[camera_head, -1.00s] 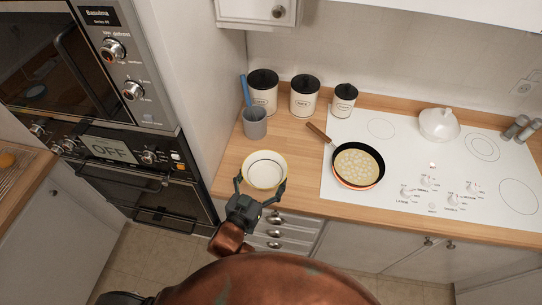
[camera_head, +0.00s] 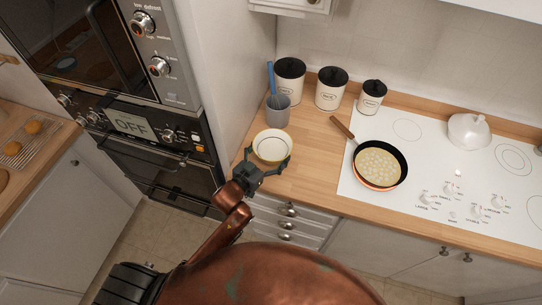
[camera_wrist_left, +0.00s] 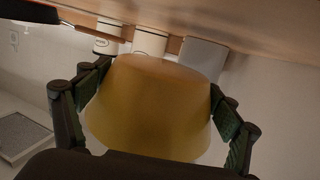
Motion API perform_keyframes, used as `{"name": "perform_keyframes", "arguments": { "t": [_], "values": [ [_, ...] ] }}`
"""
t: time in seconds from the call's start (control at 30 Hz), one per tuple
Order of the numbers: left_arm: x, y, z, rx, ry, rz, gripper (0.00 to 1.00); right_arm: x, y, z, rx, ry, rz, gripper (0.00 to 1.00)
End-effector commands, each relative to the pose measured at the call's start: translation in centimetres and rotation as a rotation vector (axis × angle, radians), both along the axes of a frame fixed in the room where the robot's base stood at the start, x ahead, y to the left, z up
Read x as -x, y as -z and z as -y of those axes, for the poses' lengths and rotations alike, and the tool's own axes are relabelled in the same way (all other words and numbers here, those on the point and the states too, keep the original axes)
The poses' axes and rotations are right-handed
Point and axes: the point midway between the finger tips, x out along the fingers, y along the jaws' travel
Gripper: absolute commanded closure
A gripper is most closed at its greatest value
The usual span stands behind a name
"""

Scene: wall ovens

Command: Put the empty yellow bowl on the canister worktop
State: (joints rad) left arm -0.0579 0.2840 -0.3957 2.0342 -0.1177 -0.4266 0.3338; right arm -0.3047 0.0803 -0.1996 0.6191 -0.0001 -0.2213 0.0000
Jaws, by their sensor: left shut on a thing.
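The yellow bowl (camera_head: 272,146), pale and empty inside with a yellow rim, is upright at the left end of the wooden canister worktop (camera_head: 312,178). My left gripper (camera_head: 267,165) is shut on it from the front, with a finger on either side. In the left wrist view the bowl's yellow outside (camera_wrist_left: 150,105) fills the middle between the two fingers. I cannot tell whether its base touches the worktop or is slightly above it. My right gripper is not in view.
Several black-lidded canisters, one of them here (camera_head: 331,90), and a grey cup (camera_head: 278,108) with a blue-handled utensil stand behind the bowl. A pan (camera_head: 380,165) is on the white cooktop to the right. Wall ovens (camera_head: 150,130) stand left. Bare worktop lies right of the bowl.

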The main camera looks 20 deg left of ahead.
Motion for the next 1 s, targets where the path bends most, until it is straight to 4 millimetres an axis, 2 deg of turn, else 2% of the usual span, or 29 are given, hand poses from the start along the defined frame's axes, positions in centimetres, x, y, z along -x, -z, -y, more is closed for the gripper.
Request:
{"name": "perform_keyframes", "arguments": {
  "t": [0.13, 0.3, 0.77, 0.8, 1.0],
  "values": [
    [-0.7, 1.3, -0.9, 0.0, -0.001, 0.0, 0.5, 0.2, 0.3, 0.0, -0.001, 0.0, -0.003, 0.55],
    [-0.6, 3.7, -0.7, 0.001, -0.001, -0.002, 0.51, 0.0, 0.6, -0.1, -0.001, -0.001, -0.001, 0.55],
    [-0.5, 4.4, -0.7, 0.001, 0.0, 0.0, 0.51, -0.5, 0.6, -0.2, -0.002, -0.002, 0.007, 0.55],
    [-0.5, 4.4, -0.7, 0.0, -0.001, -0.001, 0.13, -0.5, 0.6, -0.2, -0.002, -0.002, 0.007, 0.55],
    [-0.5, 4.4, -0.7, 0.001, 0.0, -0.001, 0.0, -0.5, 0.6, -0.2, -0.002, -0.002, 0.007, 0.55]
  ]
}}
